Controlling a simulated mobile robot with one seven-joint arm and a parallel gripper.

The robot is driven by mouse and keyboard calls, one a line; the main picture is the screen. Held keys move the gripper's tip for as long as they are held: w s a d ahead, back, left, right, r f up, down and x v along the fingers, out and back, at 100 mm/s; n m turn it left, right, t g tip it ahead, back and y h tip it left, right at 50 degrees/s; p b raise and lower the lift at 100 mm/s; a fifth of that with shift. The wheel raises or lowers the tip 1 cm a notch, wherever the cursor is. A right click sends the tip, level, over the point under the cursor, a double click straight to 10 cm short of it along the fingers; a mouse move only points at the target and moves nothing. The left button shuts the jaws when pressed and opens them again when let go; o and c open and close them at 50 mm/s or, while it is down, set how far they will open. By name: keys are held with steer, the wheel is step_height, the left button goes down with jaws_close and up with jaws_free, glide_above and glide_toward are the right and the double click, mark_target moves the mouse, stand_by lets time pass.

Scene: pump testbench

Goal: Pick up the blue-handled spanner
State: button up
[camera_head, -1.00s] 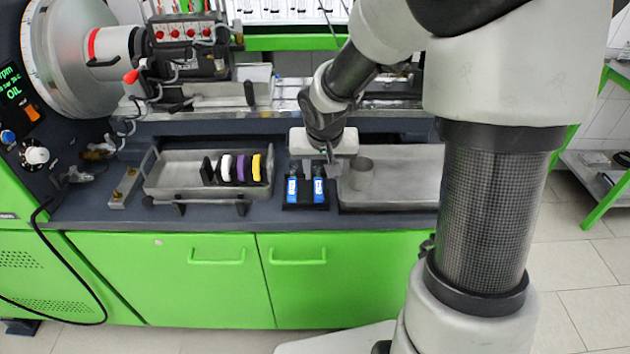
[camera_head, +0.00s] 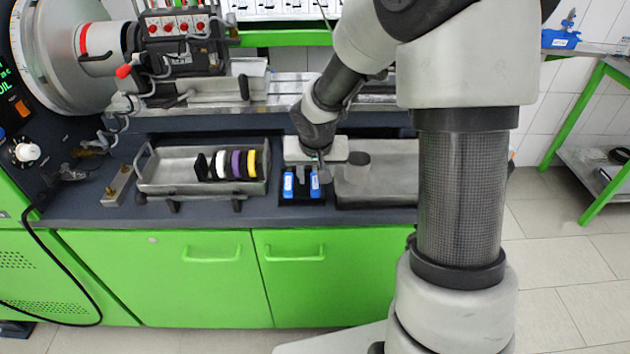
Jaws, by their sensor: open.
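Two upright blue handles with white labels, the left one (camera_head: 289,185) and the right one (camera_head: 314,184), stand side by side in a small black holder (camera_head: 301,200) on the bench. I cannot tell which of them is the spanner; their upper ends are small and partly hidden by my gripper. My gripper (camera_head: 321,172) is open and points down from the wrist. It is over the right side of the holder, close to the top of the right handle. Whether it touches that handle cannot be seen.
A metal tray (camera_head: 160,184) with black, white, purple and yellow discs stands left of the holder. A flat metal plate (camera_head: 385,185) with a round fitting lies to the right. A pale block (camera_head: 340,149) sits behind my gripper. Green cabinet doors (camera_head: 165,275) front the bench.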

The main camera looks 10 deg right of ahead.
steer(key=shift+f+b, duration=0.25)
steer(key=shift+b, duration=0.05)
stand_by(0.4)
jaws_close()
